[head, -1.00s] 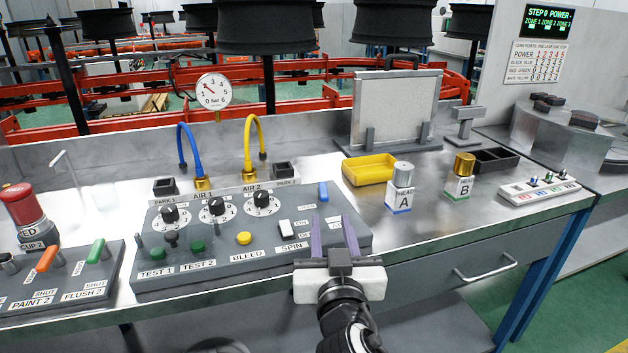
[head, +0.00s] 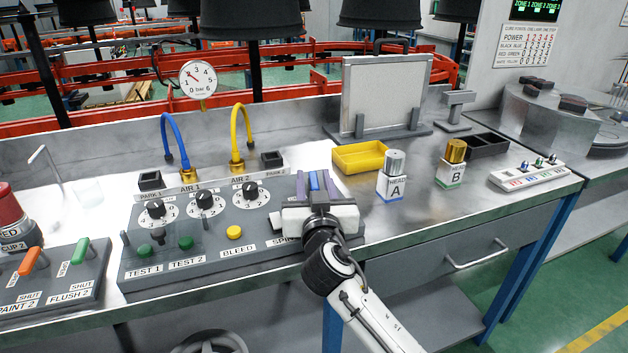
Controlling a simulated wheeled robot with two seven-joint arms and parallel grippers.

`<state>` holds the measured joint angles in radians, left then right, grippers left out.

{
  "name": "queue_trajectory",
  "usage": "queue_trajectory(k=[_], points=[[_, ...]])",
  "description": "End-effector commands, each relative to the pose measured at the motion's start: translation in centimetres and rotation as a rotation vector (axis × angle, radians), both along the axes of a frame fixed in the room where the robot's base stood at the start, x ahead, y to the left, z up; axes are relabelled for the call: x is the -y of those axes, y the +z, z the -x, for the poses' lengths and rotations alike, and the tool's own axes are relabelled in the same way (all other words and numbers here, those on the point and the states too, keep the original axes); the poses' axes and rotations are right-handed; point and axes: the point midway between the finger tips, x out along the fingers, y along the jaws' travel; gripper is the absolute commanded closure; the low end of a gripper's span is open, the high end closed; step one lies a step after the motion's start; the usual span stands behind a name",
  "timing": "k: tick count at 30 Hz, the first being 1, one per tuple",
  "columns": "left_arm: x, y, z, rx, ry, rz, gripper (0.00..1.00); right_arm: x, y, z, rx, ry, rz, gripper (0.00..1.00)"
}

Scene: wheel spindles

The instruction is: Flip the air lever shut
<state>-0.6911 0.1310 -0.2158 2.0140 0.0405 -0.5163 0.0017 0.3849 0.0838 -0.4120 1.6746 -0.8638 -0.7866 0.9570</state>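The blue lever (head: 313,181) stands near the right back corner of the grey control panel (head: 212,254), its blue handle pointing up or away from me. It is the likely air lever; its own label is hidden. My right gripper (head: 314,184) is over the panel's right end, with its two purple fingers apart. The blue handle shows between the fingers. I cannot tell whether either finger touches it. The gripper body hides the lever's base, the spin switch and the nearby labels. My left gripper is not in view.
The blue hose (head: 175,137) and yellow hose (head: 236,135) rise behind the panel's dials. A yellow tray (head: 358,157), head A (head: 392,179) and head B (head: 452,165) stand to the right. The orange lever (head: 30,260) and green lever (head: 80,250) are on the left panel.

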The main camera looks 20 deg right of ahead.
Motion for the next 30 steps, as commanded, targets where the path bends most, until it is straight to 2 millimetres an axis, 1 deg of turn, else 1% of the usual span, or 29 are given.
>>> queue_trajectory(k=[5,9,11,14,17,24,26,30], points=[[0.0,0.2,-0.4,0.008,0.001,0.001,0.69,0.0,0.0,0.0,0.0,0.0,0.0,0.67],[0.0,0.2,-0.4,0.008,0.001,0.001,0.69,0.0,0.0,0.0,0.0,0.0,0.0,0.91],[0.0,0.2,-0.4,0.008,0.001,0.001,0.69,0.0,0.0,0.0,0.0,0.0,0.0,1.0],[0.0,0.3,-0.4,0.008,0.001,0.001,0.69,0.0,0.0,0.0,0.0,0.002,0.001,1.0],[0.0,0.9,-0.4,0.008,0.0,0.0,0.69,0.2,0.1,0.0,-0.005,0.034,0.003,1.0],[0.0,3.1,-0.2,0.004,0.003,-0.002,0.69,0.8,0.3,0.1,-0.005,0.208,0.006,1.0],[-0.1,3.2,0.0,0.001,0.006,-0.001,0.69,0.9,0.2,0.1,-0.005,0.24,0.004,1.0],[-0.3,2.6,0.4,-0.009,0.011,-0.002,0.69,0.9,0.1,0.1,0.0,0.276,0.001,1.0]])
